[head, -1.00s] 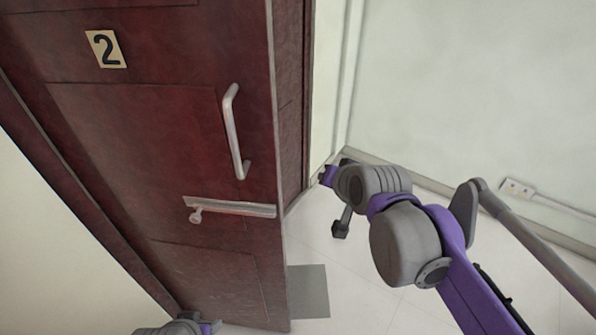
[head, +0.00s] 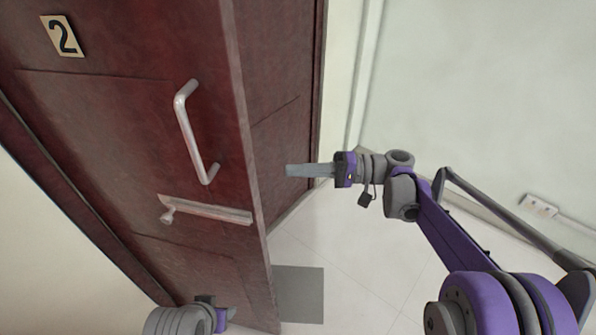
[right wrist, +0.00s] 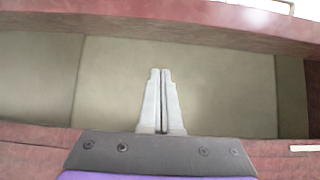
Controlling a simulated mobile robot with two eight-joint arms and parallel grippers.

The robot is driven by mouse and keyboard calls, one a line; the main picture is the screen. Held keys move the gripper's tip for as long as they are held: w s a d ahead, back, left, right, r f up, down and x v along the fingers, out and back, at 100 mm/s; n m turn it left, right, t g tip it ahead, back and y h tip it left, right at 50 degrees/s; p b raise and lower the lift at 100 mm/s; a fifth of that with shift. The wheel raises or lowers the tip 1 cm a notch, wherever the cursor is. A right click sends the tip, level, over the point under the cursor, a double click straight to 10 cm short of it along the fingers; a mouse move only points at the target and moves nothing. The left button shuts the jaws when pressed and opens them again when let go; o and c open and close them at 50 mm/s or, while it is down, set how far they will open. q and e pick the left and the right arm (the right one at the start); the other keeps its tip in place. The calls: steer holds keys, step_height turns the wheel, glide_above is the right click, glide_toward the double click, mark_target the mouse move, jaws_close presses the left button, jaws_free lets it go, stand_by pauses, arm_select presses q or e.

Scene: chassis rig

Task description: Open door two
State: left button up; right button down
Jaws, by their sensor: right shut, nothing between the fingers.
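Door two is a dark red panel (head: 110,120) with a number 2 plate (head: 62,36) at its upper left. It carries a pale pull handle (head: 195,135) and a bolt bar (head: 210,210) below it. Its free edge stands out in front of another dark red surface (head: 280,120), so it looks ajar. My right gripper (head: 288,170) is shut and empty, just right of that edge; I cannot tell whether it touches. In the right wrist view its fingers (right wrist: 162,72) lie between two reddish bands. My left gripper (head: 232,314) is low by the door; its fingers are unclear.
A grey mat (head: 298,295) lies on the pale tiled floor right of the door's foot. A pale wall (head: 480,90) with a socket (head: 538,205) stands at the right. The floor between is open.

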steer(key=s+a, duration=0.4)
steer(key=a, duration=0.4)
steer(key=shift+p, duration=0.3)
steer(key=shift+s, duration=0.15)
